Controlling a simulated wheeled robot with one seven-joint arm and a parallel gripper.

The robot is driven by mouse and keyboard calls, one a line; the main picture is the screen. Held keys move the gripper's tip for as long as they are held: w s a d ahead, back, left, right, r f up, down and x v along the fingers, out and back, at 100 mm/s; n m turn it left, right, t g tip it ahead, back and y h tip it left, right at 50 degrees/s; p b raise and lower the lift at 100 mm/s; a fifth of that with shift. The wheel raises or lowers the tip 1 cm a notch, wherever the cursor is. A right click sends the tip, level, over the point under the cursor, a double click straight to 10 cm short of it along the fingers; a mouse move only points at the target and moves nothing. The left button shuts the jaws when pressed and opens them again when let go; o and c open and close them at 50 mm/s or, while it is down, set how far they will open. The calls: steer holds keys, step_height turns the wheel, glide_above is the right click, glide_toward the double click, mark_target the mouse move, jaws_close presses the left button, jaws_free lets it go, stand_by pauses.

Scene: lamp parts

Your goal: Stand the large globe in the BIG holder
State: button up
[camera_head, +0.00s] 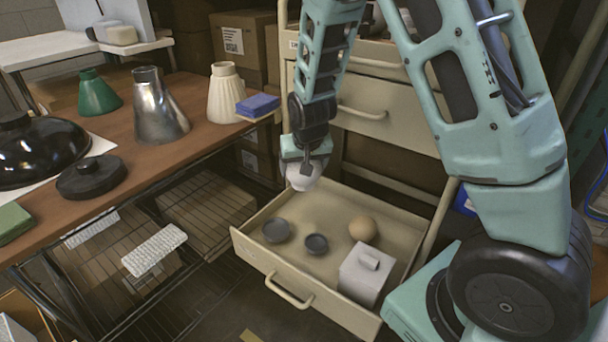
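A white, rounded globe (304,181) hangs at my gripper (305,165), above the back left part of the open drawer (335,198). My gripper points down and looks shut on the globe's top; its fingers partly hide the globe. Two dark grey round holders stand in the drawer. The bigger holder (277,231) is at the left, and the smaller holder (317,244) is right of it and slightly nearer. Both look empty. A smaller tan ball (362,228) lies to their right. The globe is apart from both holders.
A pale box with a knob (366,274) fills the drawer's front right. Left, the wooden bench (150,165) carries several lamp shades, a black disc (91,177) and blue sponge-like blocks (258,104). The closed drawers (365,105) rise behind. The drawer's middle floor is clear.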

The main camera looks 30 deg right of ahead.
steer(key=shift+m, duration=0.3)
steer(key=shift+s+a+f+p, duration=0.1)
steer(key=shift+a+f+p, duration=2.05)
steer(key=shift+a+f, duration=2.6)
steer(key=shift+d+f, duration=0.1)
steer(key=shift+f+b, duration=0.5)
steer(key=shift+f, duration=0.7)
steer(key=o, duration=0.9)
